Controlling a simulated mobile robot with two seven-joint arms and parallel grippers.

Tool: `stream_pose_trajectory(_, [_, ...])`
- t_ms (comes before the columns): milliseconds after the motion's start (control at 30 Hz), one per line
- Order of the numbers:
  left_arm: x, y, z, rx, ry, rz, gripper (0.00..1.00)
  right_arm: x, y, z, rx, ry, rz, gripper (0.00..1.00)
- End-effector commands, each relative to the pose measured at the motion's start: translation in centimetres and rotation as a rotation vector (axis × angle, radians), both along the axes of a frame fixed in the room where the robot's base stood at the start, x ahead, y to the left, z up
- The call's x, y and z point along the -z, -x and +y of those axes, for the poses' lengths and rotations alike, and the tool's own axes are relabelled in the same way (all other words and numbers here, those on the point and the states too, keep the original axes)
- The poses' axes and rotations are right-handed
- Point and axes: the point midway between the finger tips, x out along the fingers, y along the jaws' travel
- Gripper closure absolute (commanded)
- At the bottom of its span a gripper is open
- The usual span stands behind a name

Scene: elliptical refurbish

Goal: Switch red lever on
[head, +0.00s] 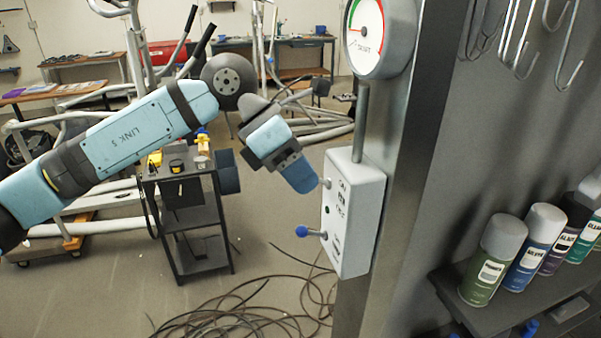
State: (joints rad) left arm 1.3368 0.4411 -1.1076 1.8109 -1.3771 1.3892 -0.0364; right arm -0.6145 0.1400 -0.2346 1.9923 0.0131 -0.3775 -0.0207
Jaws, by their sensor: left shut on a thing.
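A white control box (362,222) is mounted on the side of a grey metal post. A lever with a blue knob (302,231) sticks out of its lower left face. A short metal stub (327,183) shows on the upper part of that face, right beside my left gripper (302,178). My left gripper reaches in from the left and is shut at this stub, on what seems to be the red lever. No red knob is visible; the fingers hide that end of the lever. My right gripper is not in view.
A round pressure gauge (379,38) sits above the box, joined by a pipe. Spray cans (493,262) stand on a shelf at the right, below hanging hooks. A dark cart (200,232) stands behind my arm. Cables (255,310) lie on the floor.

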Motion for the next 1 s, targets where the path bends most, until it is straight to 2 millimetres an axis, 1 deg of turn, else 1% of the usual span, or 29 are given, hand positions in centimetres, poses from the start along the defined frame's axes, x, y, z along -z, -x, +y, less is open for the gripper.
stream_pose_trajectory(67, [0.1,0.1,-0.1,0.003,-0.001,0.002,1.00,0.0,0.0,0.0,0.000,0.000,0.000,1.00])
stream_pose_trajectory(100, [0.1,0.1,-0.1,0.003,-0.001,0.002,0.74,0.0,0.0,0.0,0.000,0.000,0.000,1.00])
stream_pose_trajectory(200, [0.1,0.1,0.0,0.003,0.000,0.002,0.52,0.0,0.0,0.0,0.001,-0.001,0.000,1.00])
stream_pose_trajectory(500, [-0.1,0.0,0.1,0.001,0.001,0.000,0.52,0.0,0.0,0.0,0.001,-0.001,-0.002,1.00])
stream_pose_trajectory(633, [-0.9,-0.2,0.7,-0.001,0.002,-0.001,0.52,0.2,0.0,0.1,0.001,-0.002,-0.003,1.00])
stream_pose_trajectory(767, [-2.8,-0.6,2.2,-0.002,0.002,-0.003,0.52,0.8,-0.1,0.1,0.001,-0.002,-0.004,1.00])
stream_pose_trajectory(1000, [-7.2,-1.5,5.5,-0.001,0.002,-0.001,0.52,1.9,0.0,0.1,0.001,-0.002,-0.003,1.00])
